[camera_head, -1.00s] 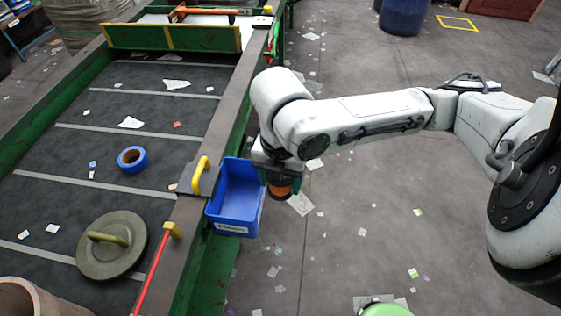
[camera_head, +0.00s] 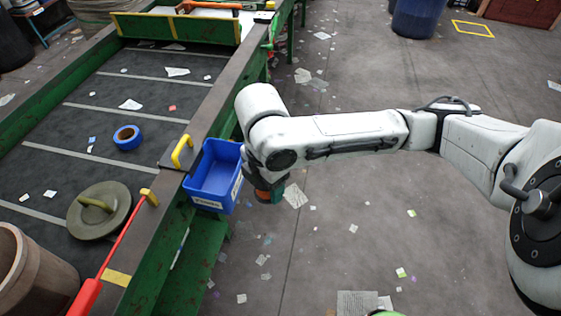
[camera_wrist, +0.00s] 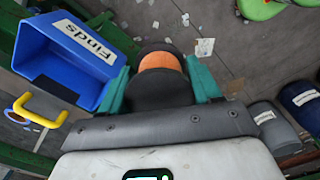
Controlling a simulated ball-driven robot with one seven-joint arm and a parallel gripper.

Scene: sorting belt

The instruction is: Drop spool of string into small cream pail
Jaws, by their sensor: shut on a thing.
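The spool of string, with orange string between dark ends, is in my gripper (camera_wrist: 160,82). In the wrist view the spool (camera_wrist: 161,62) sits between the two teal fingers, which are shut on it. In the head view my gripper (camera_head: 270,192) hangs over the floor, just right of a blue bin, and the orange of the spool (camera_head: 263,194) shows partly. I cannot make out a small cream pail in either view.
The blue bin (camera_head: 213,178), labelled "Finds" in the wrist view (camera_wrist: 72,60), hangs on the belt's side. The belt (camera_head: 60,135) carries a blue tape roll (camera_head: 127,137) and a round lid (camera_head: 98,211). A tan pot (camera_head: 36,270) stands lower left.

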